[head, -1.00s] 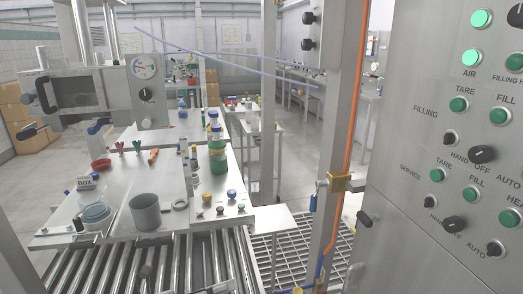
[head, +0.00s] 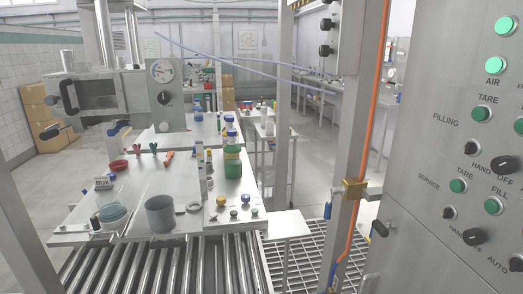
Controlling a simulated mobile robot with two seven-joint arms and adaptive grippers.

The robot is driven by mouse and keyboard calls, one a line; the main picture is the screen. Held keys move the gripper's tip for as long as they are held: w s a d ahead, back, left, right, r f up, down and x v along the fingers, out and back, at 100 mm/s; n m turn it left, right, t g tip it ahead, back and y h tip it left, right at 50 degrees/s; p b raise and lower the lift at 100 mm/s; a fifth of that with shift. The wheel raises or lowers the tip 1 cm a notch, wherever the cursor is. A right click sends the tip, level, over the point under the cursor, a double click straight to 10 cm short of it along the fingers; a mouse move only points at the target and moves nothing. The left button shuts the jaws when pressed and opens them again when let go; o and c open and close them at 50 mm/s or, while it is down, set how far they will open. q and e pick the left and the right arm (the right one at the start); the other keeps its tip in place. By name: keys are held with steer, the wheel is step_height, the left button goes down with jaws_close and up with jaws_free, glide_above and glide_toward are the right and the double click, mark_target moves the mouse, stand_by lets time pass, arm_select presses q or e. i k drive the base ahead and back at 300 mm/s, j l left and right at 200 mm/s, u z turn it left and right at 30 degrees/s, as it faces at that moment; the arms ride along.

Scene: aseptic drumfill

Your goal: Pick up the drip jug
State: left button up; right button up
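No thing in the head view is plainly labelled as the drip jug. A clear bluish jug-like vessel (head: 112,214) stands at the front left of the steel worktop (head: 140,188). A grey open-topped cylindrical container (head: 160,216) stands upright to its right. I cannot tell for certain which of the two is the drip jug. Neither of my grippers shows in the view, and nothing is seen touching these vessels.
A roller conveyor (head: 165,268) runs in front of the worktop. A green bottle (head: 232,162), a red bowl (head: 118,165) and a small button box (head: 233,210) are on the worktop. A steel post (head: 350,150) and a control cabinet (head: 440,200) stand at the right.

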mark_target(110, 205)
steer(key=u, duration=1.3)
